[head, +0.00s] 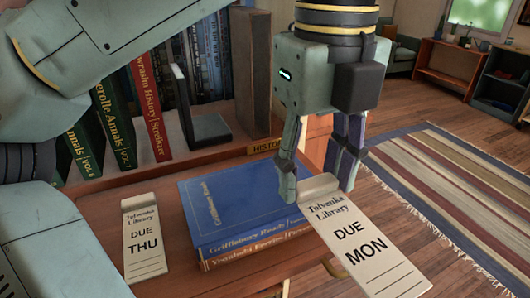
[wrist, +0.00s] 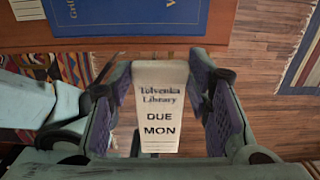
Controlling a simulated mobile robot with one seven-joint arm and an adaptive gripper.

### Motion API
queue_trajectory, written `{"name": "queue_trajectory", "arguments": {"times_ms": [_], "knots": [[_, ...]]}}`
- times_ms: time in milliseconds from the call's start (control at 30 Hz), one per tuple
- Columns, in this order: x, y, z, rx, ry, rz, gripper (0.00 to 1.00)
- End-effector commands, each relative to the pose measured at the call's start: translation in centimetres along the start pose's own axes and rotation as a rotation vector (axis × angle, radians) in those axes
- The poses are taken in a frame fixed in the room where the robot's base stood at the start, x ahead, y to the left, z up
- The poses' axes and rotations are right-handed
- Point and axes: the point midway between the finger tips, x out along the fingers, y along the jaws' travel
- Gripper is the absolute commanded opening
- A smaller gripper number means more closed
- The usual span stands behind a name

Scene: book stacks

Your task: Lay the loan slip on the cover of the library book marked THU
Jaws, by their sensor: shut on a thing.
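My gripper (head: 317,186) is shut on a white loan slip (head: 365,246) printed "Tolvenka Library DUE MON". It holds the slip by its top end, right of the book stack; the slip also shows between the fingers in the wrist view (wrist: 160,115). A blue book (head: 235,203) lies flat on top of an orange-brown book (head: 250,250). My gripper's left finger hides part of the blue book's right end. A second slip (head: 146,240), printed "DUE THU", lies on the wooden surface left of the books. I see no THU mark on the visible book faces.
The wooden surface (head: 185,277) carries the flat books. Behind it, upright green and red books, a dark bookend (head: 205,128) and a brown upright book (head: 250,75) stand on a shelf. Wooden floor and a striped rug (head: 450,190) lie to the right.

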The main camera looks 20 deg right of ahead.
Motion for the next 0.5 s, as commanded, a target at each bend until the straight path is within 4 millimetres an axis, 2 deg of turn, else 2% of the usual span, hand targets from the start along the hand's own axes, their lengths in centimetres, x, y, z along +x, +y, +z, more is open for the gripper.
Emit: {"name": "queue_trajectory", "arguments": {"times_ms": [400,500], "knots": [[0.7,-0.2,10.4,-0.005,0.005,0.000,0.34],[0.9,-0.3,12.4,-0.004,0.004,-0.001,0.34]]}}
